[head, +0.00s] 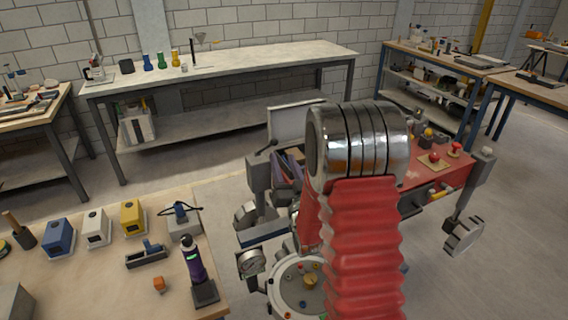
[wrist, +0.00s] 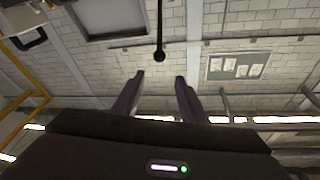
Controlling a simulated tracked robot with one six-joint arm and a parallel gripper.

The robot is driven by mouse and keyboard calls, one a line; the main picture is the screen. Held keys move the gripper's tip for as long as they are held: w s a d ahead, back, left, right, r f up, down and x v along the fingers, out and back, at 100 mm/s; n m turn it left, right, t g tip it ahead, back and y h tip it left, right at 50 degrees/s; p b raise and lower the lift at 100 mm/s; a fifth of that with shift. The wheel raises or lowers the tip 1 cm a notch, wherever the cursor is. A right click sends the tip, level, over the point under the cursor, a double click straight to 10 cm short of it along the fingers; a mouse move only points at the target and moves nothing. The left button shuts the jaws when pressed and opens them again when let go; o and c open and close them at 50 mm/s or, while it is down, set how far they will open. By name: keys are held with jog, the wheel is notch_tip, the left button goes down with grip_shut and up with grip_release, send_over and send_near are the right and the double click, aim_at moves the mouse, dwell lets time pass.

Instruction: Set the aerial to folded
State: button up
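In the wrist view a thin dark rod with a round ball end (wrist: 160,56) comes in from the top edge; it may be the aerial, but its base is out of frame. The ball appears between and beyond the tips of my gripper (wrist: 160,78). My gripper's two purple fingers are apart, with nothing between them.
A red panel (head: 440,176) with red knobs is right of my arm. A gauge (head: 250,262) and a round white plate (head: 290,280) are low left of it. A wooden bench (head: 100,285) holds coloured boxes and an upright purple tool (head: 194,262). Floor is clear at far right.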

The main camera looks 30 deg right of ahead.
jog(key=shift+c, duration=0.4)
jog(key=shift+w+a+r, duration=0.1)
jog(key=shift+a+r, duration=0.05)
jog(key=c, duration=0.3)
jog(key=shift+w+a+r+g+y, duration=0.2)
jog(key=shift+a+r+g+y, duration=0.1)
jog(key=shift+a+r+g, duration=0.2)
jog(key=shift+c, duration=1.4)
jog(key=a+r+g, duration=0.1)
jog(key=s+a+n+g, duration=0.1)
jog(key=a+r+g, duration=0.1)
jog(key=shift+s+a+r+n+y, duration=0.3)
jog(key=shift+a+y, duration=0.1)
grip_shut()
jog(key=s+a+n+g+y, duration=0.1)
jog(key=s+a+g, duration=0.2)
jog(key=s, duration=0.7)
jog(key=s+a+n+g, duration=0.1)
jog(key=s+a+g, duration=0.3)
jog(key=s, duration=0.7)
jog(key=s+a+n+g+y, duration=0.1)
jog(key=s+a+g, duration=0.3)
jog(key=s, duration=0.7)
jog(key=shift+s+a+r+n+y, duration=0.2)
jog(key=shift+a+r+n+y, duration=0.15)
jog(key=shift+a, duration=0.7)
